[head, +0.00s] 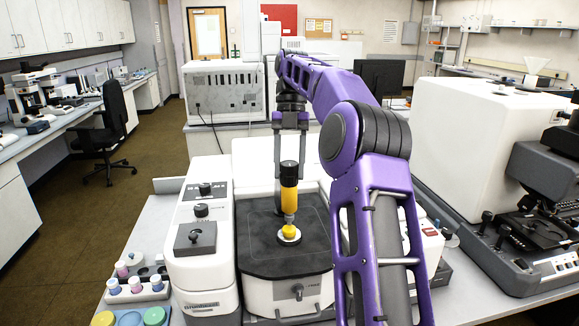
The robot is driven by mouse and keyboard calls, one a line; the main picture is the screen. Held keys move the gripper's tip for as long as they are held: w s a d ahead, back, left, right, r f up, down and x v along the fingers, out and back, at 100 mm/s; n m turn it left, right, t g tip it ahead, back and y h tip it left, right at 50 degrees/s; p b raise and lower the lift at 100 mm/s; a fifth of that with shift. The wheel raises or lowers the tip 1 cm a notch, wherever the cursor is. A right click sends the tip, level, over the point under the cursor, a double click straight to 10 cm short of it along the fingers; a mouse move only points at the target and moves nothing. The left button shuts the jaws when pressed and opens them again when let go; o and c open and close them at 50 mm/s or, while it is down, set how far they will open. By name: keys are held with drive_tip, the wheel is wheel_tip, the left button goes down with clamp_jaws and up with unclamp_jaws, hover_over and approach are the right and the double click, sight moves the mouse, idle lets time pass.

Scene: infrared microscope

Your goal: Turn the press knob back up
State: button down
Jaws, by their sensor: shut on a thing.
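The press (289,205) is a yellow upright column with a dark collar and a grey lower rod. It stands on the dark platform (285,255) of the white instrument in the middle of the head view. A yellow tip and a pale round base sit under the rod. The dark press knob (289,170) is at the column's top. My gripper (290,158) points down over the press, a finger showing on either side of the knob. It is shut on the knob. The exact contact and the knob's turn angle are too small to tell.
A white unit with small knobs (202,240) stands left of the platform. Colored vials (134,284) stand in a rack at the front left. A large white instrument (475,130) and a dark microscope (545,215) stand at right. My purple arm covers the platform's right side.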

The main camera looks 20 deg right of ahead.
idle(0.3)
drive_tip(key=shift+c, duration=1.5)
unclamp_jaws()
